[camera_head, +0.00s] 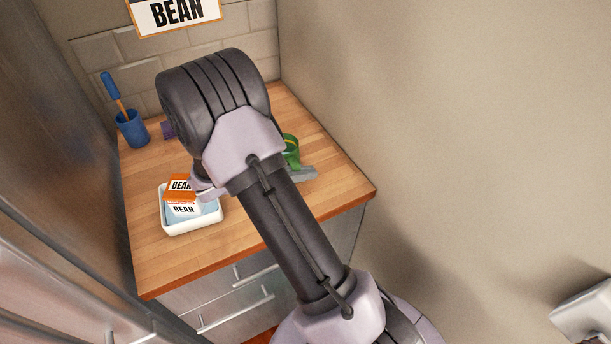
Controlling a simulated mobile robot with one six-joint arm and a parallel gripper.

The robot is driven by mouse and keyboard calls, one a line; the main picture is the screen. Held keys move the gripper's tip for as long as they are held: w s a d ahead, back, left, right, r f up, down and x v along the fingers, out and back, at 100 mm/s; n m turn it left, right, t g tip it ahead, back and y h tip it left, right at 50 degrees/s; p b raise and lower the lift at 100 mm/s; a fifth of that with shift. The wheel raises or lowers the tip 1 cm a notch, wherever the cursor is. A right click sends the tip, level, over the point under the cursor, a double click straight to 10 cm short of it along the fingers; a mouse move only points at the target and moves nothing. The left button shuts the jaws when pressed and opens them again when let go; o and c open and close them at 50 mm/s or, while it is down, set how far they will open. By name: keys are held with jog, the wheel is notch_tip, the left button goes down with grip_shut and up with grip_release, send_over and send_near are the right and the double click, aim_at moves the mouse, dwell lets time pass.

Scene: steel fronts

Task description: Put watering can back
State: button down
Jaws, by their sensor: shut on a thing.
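A green object (291,151), which I take to be the watering can, shows in part at the right of the wooden counter. My arm hides its left side, so its spout and handle cannot be made out. A grey piece, which looks like the end of my gripper (303,173), sticks out from behind my arm right against the green object. My gripper appears shut on it; the fingertips are mostly hidden. I cannot tell whether the can touches the counter.
On the wooden counter (150,262), a white tray (192,229) holds an orange-and-white BEAN packet (182,209). A blue cup (132,130) with a blue-handled tool stands at the back left, near a small purple item (168,130). A BEAN sign (177,14) hangs above. A wall closes the right side.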

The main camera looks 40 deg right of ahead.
jog(key=c, duration=2)
grip_release()
jog(key=shift+f, duration=0.1)
jog(key=o, duration=0.4)
jog(key=p+v, duration=0.5)
jog(key=v, duration=0.7)
jog(key=s+a+r+m+t+y, duration=0.3)
jog(key=s+a+r+m+y, duration=0.2)
jog(key=r+m, duration=0.1)
jog(key=s+a+r+m+t+y, duration=0.3)
jog(key=s+a+r+m+y, duration=0.2)
jog(key=s+a+r+m, duration=0.1)
jog(key=s+a+r+m+t+y, duration=0.2)
jog(key=s+a+r+m+y, duration=0.3)
jog(key=s+r+m, duration=0.1)
jog(key=shift+a+r+m+t, duration=0.25)
jog(key=shift+r+m+t, duration=0.15)
jog(key=shift+m, duration=0.4)
